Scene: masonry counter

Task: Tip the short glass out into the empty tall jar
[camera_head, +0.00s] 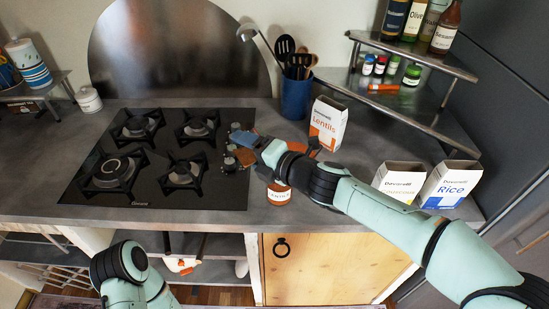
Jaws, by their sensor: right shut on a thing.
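My right gripper (242,148) reaches in from the right over the stove's right edge. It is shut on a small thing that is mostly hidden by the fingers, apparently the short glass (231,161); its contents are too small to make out. A labelled jar (278,196) with orange-brown colour stands on the counter just below my right wrist, its upper part hidden by the arm. I cannot make out a clearly empty tall jar; the arm may cover it. My left arm shows at the bottom left, but its gripper is out of view.
A black stovetop (215,196) with several burners lies left of the gripper. A lentils box (327,124) and a blue utensil pot (296,97) stand behind. A rice box (450,185) and another box (397,181) stand right. An orange round thing (298,147) shows behind my wrist.

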